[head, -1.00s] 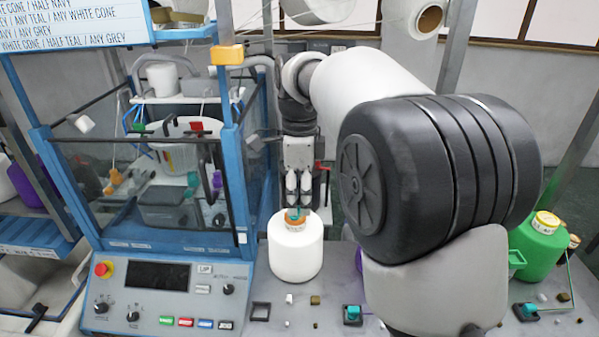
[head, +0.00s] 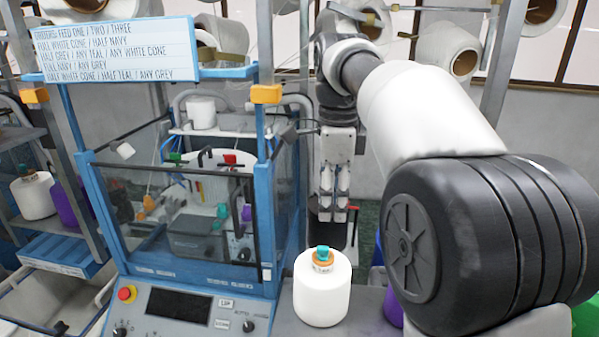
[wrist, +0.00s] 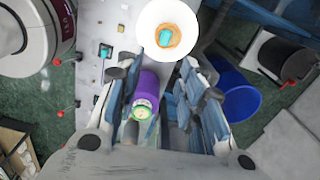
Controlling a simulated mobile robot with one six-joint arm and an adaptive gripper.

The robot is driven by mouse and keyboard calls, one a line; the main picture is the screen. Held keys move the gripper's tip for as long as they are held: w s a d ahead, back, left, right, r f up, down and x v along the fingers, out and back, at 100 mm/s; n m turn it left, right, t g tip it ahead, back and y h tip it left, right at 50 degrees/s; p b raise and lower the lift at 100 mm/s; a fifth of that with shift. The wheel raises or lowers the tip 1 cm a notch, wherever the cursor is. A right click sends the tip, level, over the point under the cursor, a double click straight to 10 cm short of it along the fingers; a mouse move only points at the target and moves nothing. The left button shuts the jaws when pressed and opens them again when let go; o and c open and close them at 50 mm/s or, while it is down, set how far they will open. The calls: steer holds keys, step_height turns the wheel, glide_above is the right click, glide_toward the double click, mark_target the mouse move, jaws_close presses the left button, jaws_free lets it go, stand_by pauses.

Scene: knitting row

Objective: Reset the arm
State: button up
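My gripper (head: 333,214) hangs from my arm with its fingers pointing down. In the wrist view its two fingers (wrist: 166,85) stand wide apart with nothing held between them. A white cone (head: 322,290) with an orange ring and a teal piece on top stands upright on the bench, below the gripper in the head view and apart from it. The same white cone shows at the top of the wrist view (wrist: 150,32), beyond the fingertips. A purple cone (wrist: 146,90) shows between the fingers, lower down; in the head view my arm mostly hides it (head: 391,306).
The blue-framed machine (head: 266,190) with clear panels stands left of the gripper, its control panel (head: 190,312) in front. A sign (head: 115,48) hangs above it. A blue bin (wrist: 238,95) stands on the floor. Cones (head: 450,50) fill the rack behind.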

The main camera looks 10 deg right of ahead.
steer(key=s+f+n+t+b, duration=0.4)
steer(key=s+f+n+b, duration=1)
steer(key=s+f+n, duration=0.6)
steer(key=s+a+f, duration=0.1)
steer(key=s+f, duration=0.5)
steer(key=f, duration=0.1)
steer(key=shift+s+f+n+t, duration=0.2)
steer(key=shift+s+n+t, duration=0.1)
